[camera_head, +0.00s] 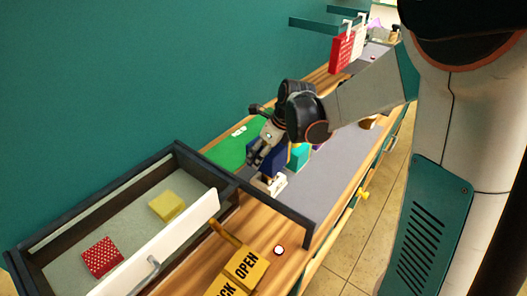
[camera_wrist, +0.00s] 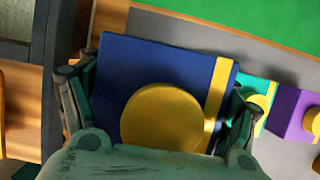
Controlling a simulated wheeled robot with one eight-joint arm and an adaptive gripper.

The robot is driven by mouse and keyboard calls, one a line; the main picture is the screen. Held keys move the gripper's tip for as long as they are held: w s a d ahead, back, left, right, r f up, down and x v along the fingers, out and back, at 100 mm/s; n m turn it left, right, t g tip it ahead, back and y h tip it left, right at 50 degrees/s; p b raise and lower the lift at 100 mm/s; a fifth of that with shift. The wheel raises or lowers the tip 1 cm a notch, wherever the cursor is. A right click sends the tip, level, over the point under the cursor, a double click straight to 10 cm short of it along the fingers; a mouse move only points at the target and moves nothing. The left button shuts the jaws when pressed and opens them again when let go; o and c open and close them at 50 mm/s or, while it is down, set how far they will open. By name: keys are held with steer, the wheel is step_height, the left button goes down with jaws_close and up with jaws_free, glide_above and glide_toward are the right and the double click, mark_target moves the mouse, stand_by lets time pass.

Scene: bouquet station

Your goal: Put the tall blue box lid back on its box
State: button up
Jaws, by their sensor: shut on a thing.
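The tall blue box lid (camera_wrist: 130,75) fills the middle of the wrist view, with a round yellow knob (camera_wrist: 162,118) and a yellow stripe near its right edge. My gripper (camera_wrist: 158,95) has a finger on each side of the lid and is shut on it. In the head view, my gripper (camera_head: 262,158) is over the grey work surface with the blue lid (camera_head: 268,148) partly hidden behind the fingers. The box itself is hidden, and I cannot tell whether the lid touches it.
A teal box (camera_head: 299,157) and a purple box (camera_wrist: 292,112) stand close to the right. A green mat (camera_head: 226,151) lies behind. An open drawer tray (camera_head: 130,205) holds a yellow block (camera_head: 166,205) and a red dotted block (camera_head: 102,257).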

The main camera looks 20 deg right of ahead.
steer(key=shift+f+b, duration=2.2)
steer(key=shift+f, duration=0.85)
steer(key=shift+f+b, duration=1.5)
steer(key=shift+f, duration=0.05)
stand_by(1.2)
stand_by(0.4)
steer(key=o, duration=1)
steer(key=shift+r, duration=0.15)
steer(key=shift+r+p, duration=2.85)
steer(key=shift+r, duration=1.05)
